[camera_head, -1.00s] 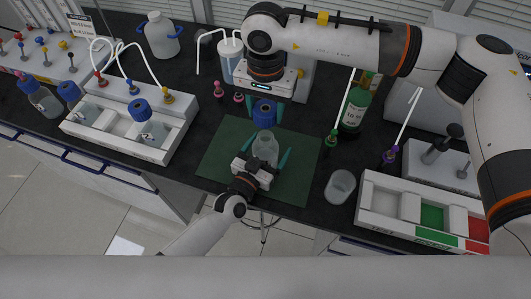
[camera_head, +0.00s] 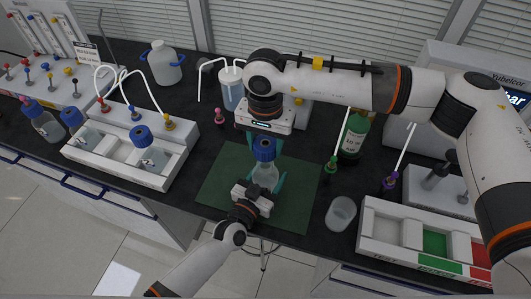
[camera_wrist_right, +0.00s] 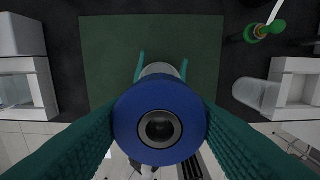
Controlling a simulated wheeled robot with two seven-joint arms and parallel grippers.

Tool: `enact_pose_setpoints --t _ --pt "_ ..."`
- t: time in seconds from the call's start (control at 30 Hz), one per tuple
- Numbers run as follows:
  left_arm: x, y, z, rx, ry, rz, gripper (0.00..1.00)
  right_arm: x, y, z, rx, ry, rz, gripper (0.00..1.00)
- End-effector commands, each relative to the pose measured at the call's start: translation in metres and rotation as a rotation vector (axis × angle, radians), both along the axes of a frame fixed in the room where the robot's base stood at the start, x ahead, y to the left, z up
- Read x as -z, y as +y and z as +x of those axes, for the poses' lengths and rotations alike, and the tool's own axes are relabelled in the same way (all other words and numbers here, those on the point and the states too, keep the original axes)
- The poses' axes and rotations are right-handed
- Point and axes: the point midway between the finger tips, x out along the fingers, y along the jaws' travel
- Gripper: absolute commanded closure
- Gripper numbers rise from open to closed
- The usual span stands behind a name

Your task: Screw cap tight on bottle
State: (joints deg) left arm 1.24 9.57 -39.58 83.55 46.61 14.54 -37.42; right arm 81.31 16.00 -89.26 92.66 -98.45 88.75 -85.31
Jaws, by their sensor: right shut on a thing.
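The bottle (camera_head: 266,177) is clear and stands upright on the green mat (camera_head: 219,183). The blue cap (camera_head: 264,152) is directly over the bottle's mouth and appears to sit on its neck; how far it is threaded cannot be seen. My right gripper (camera_head: 264,142) points straight down and is shut on the cap. In the right wrist view, the cap (camera_wrist_right: 160,125) lies between the teal fingers and hides most of the bottle (camera_wrist_right: 160,69). My left gripper (camera_head: 266,182) comes from the front, its fingers on both sides of the bottle, seemingly shut on it.
A white rack with bottles (camera_head: 115,171) is at the left, and a tray with green and red sections (camera_head: 433,240) is at the right. The mat around the bottle is clear.

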Motion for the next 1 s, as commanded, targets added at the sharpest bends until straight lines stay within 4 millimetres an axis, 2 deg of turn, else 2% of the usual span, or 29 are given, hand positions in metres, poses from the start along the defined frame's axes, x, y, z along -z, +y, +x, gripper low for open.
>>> enact_pose_setpoints --t 0.1,0.2,0.67,1.0 --pt "0.0 0.0 0.0 0.0 0.0 0.0 0.79 0.019 0.0 -0.001 0.001 0.002 0.0 0.76" --pt "0.0 0.0 0.0 0.0 0.0 0.0 0.79 0.027 0.0 0.0 0.0 -0.001 0.0 0.76" --pt "0.0 0.0 0.0 0.0 0.0 0.001 0.79 0.027 0.0 0.0 0.0 -0.002 0.0 0.76" --pt "0.0 0.0 0.0 0.0 0.0 0.001 0.79 0.043 0.0 0.0 0.0 0.0 0.0 0.76"
